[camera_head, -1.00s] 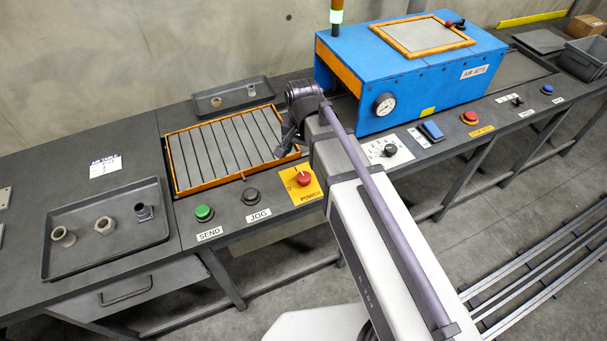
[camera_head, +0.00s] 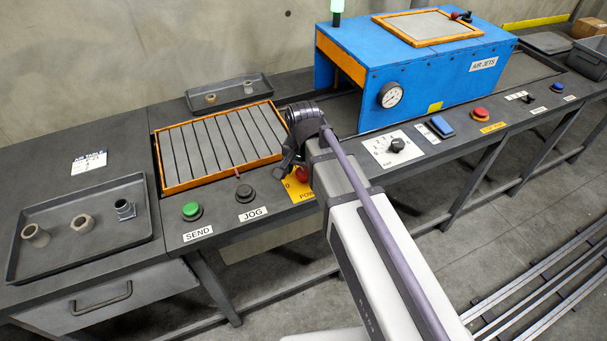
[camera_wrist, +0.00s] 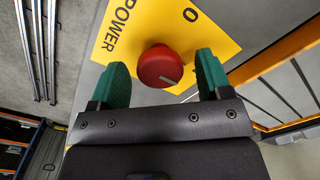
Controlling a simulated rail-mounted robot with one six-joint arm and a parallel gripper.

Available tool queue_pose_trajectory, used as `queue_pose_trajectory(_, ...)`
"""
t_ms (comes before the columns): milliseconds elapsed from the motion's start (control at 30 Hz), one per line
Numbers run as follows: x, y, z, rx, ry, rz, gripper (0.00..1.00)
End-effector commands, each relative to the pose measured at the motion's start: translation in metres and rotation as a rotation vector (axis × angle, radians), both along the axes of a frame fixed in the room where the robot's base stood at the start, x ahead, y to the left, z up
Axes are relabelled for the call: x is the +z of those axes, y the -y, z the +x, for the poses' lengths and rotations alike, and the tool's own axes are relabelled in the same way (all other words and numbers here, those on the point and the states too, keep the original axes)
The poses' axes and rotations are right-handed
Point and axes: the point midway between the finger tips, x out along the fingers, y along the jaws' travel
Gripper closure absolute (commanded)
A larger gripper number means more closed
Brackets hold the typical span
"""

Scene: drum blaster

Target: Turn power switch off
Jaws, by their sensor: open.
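The power switch is a red round knob with a pale pointer line, on a yellow plate marked POWER and 0. In the wrist view the knob (camera_wrist: 160,66) lies between the two green fingers of my gripper (camera_wrist: 160,80), which are open, one on each side. Gaps show between the fingers and the knob at this angle; I cannot tell how far above the panel the fingertips are. In the head view the knob (camera_head: 302,174) and its yellow plate (camera_head: 297,190) are partly hidden behind my arm, and the fingers are mostly hidden.
The green SEND button (camera_head: 192,211) and dark JOG button (camera_head: 244,193) are left of the switch. A black rotary knob (camera_head: 397,146) on a white plate is to its right. The orange-framed slatted bed (camera_head: 218,147) lies behind, and the blue AIR JETS box (camera_head: 420,75) stands to the right.

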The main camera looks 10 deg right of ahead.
Motion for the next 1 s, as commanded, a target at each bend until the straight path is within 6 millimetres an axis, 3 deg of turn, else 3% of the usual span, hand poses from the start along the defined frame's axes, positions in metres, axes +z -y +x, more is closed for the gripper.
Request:
queue_pose_trajectory(67, 0.0009, 0.0, 0.0, 0.0, 0.0, 0.0, 0.3)
queue_pose_trajectory(567, 0.0007, 0.0, 0.0, 0.0, 0.0, 0.0, 0.78)
queue_pose_trajectory(1000, 0.0006, 0.0, -0.0001, 0.088, 0.0, 0.0, 0.78)
